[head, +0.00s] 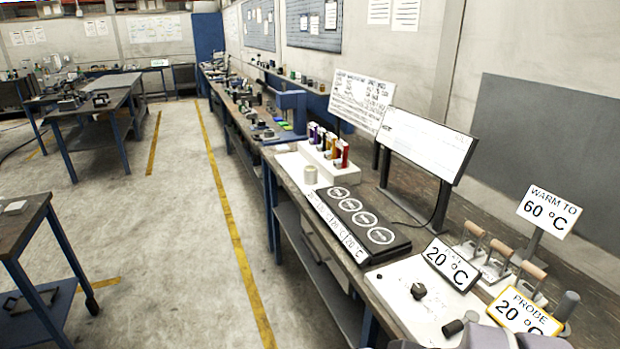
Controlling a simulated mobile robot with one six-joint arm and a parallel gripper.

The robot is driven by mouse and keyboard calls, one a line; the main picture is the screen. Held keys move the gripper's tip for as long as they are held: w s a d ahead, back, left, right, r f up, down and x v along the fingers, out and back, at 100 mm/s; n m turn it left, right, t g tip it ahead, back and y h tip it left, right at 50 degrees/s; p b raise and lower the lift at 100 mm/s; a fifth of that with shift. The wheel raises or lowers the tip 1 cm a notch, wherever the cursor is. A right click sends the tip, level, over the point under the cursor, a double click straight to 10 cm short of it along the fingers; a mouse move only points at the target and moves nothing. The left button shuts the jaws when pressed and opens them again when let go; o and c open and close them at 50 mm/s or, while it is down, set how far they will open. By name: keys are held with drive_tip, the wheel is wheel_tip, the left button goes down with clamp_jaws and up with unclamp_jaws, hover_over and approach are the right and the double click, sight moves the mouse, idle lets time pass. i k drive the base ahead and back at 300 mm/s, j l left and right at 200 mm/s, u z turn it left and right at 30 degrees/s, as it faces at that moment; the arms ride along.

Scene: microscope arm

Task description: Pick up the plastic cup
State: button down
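A small pale cylinder (310,174), perhaps the plastic cup, stands upright on the workbench (287,162). It is at the left end of a black panel with several white rings (380,236), in front of a white rack (330,167) holding colored tubes. It is too small to tell its material or whether it is open at the top. My gripper's fingers do not show. Grey rounded parts at the bottom right edge look like my own arm, and nothing of mine is near the pale cylinder.
A white hot plate (410,300) with a black knob and signs reading 20 °C and 60 °C is at the right. Wooden-handled tools (500,258) stand behind it. Sign boards (425,145) rise behind the bench. The floor aisle at left is clear.

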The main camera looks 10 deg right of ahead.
sight(311, 172)
drive_tip(key=i+j+z, duration=0.35)
drive_tip(key=i+j, duration=0.65)
drive_tip(key=i, duration=0.4)
drive_tip(key=i+j+z, duration=0.35)
drive_tip(key=i+j, duration=0.9)
drive_tip(key=j, duration=0.15)
